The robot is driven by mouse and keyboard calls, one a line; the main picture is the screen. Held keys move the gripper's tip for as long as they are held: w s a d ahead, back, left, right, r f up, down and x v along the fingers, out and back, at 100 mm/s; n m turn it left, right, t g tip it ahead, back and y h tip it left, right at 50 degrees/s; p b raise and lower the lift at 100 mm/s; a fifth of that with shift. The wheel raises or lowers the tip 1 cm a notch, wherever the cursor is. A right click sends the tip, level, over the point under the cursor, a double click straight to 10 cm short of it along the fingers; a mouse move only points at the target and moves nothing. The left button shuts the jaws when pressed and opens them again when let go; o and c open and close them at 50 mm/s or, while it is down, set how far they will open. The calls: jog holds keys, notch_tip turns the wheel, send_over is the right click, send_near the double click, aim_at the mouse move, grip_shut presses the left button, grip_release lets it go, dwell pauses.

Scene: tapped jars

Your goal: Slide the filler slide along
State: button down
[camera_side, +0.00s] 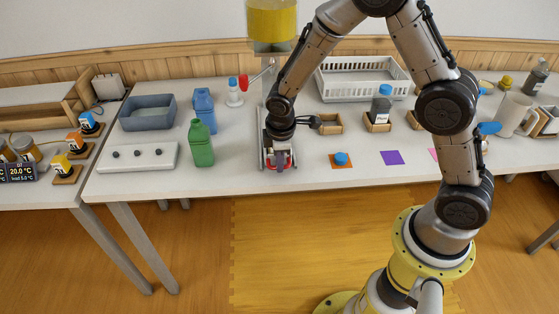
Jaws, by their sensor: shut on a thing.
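The filler slide (261,150) is a narrow grey metal track on the front part of the table, below a clear tank of yellow liquid (271,20). My gripper (280,163) points down at its front end, close to the table's front edge. It is shut on a part of the slide, but the grip itself is mostly hidden by the wrist. A red round part (288,161) shows beside the fingers. A red lever (245,82) sticks out on the left below the tank. My arm hides much of the slide's right side.
Green (201,144) and blue (204,108) bottles stand left of the slide. A blue piece on an orange mat (334,164) and a purple mat (392,158) lie to the right. A small wooden holder (331,125) and a white basket (345,92) are behind.

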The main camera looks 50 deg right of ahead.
dwell(0.9)
jog(key=w+d, duration=1.1)
jog(key=shift+w+d+r, duration=0.1)
jog(key=shift+w+d, duration=0.35)
jog(key=c, duration=0.9)
grip_release()
jog(key=r, duration=0.5)
jog(key=s+a+r, duration=0.1)
jog(key=r, duration=0.1)
jog(key=shift+s+r, duration=0.1)
jog(key=shift+r, duration=0.05)
